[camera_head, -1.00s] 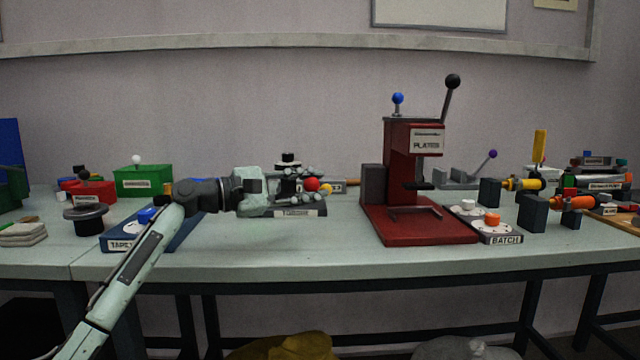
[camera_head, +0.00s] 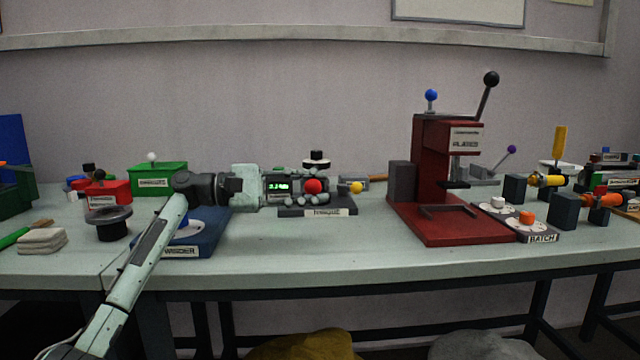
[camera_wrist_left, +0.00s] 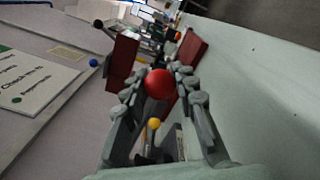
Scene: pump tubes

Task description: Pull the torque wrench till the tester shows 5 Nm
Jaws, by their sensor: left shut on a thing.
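The torque tester's dark base (camera_head: 290,211), with a label at its front, stands on the bench. Its display (camera_head: 278,186) is lit with green digits too small to read surely. A black knob (camera_head: 317,155) rises behind it. My left gripper (camera_head: 313,187) is shut on the red ball (camera_head: 314,186), in front of the tester. In the left wrist view the red ball (camera_wrist_left: 159,84) sits between the two fingers of the gripper (camera_wrist_left: 160,88). A yellow ball (camera_head: 357,187) is apart from it, to its right. Most of the wrench shaft is hidden. My right gripper is not in view.
A red press (camera_head: 430,180) with a ball-ended lever stands to the right. A blue-based unit (camera_head: 215,225) lies under my left arm. Red (camera_head: 108,194) and green (camera_head: 160,178) boxes stand at left. The bench front (camera_head: 330,255) is clear.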

